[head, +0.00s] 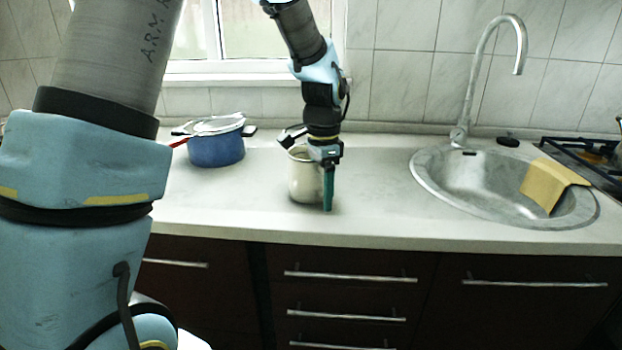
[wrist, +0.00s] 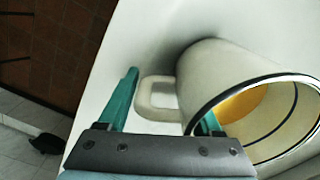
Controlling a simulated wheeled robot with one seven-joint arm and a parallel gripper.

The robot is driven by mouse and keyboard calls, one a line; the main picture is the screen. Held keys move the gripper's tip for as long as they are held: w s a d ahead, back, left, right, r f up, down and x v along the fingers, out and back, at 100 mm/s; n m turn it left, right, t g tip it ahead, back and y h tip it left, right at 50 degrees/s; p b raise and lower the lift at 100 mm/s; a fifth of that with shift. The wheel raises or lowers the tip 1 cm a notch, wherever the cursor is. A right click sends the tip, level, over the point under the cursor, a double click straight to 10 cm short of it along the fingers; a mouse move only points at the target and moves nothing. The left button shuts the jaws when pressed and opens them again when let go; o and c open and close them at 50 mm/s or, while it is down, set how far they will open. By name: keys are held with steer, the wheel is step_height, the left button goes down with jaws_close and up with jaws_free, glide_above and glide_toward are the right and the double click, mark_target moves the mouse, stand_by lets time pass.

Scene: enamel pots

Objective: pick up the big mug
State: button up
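The big mug (head: 305,182) is cream enamel with a dark rim and stands upright on the counter. In the wrist view the mug (wrist: 196,75) shows its open mouth, a yellowish patch inside and its handle (wrist: 158,92) pointing left. My gripper (head: 328,188) points down at the mug's right side in the head view. In the wrist view my gripper (wrist: 168,98) is open, with the handle between its two green fingers. The left finger is outside the handle; the right finger overlaps the rim and appears to be in the mouth. Contact cannot be told.
A blue pot (head: 216,150) with a lid stands on the counter (head: 370,215) to the left. A round sink (head: 425,178) with a tap (head: 470,90) and a yellow cloth (head: 550,183) is at the right. A hob (head: 585,160) lies beyond. The counter between mug and sink is clear.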

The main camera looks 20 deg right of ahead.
jaws_close()
stand_by(0.3)
stand_by(0.3)
